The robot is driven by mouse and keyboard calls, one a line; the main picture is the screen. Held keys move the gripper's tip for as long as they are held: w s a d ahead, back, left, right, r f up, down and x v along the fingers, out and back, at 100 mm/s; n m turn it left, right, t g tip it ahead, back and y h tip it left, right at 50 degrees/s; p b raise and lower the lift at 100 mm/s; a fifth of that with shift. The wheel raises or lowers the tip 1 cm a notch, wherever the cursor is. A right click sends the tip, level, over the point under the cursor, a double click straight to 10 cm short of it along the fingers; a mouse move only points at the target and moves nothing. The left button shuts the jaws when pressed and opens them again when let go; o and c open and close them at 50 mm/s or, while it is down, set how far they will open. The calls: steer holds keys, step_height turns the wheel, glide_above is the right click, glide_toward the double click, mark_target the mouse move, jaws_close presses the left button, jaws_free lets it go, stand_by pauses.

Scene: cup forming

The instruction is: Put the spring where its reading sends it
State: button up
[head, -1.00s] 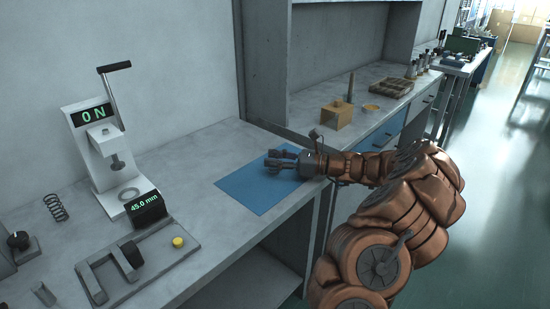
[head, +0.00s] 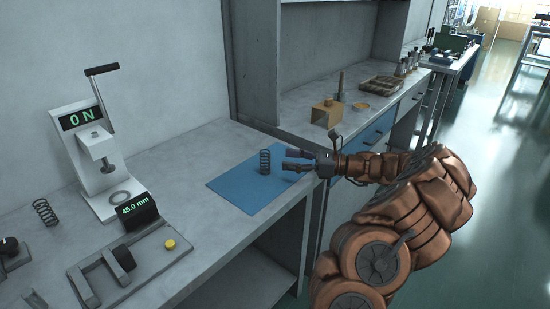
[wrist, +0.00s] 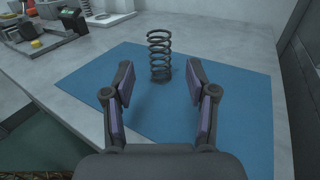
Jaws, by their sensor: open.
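A dark coil spring (head: 265,162) stands upright on the blue mat (head: 232,187). In the wrist view the spring (wrist: 159,55) is straight ahead, just beyond the fingertips. My gripper (head: 291,160) is open, to the right of the spring and apart from it. The gripper (wrist: 159,80) is empty in the wrist view. A second coil spring (head: 45,212) is tilted on the bench left of the press. The press (head: 93,150) has a handle and a display reading 0 N. A gauge (head: 137,210) in front of it reads 45.0 mm.
A fixture plate with a yellow button (head: 170,244) sits at the bench front. A black knob (head: 9,246) is at far left. A tan box (head: 327,114), a yellowish dish (head: 361,106) and a compartment tray (head: 382,87) stand on the right-hand counter.

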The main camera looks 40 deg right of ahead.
steer(key=shift+v, duration=2.25)
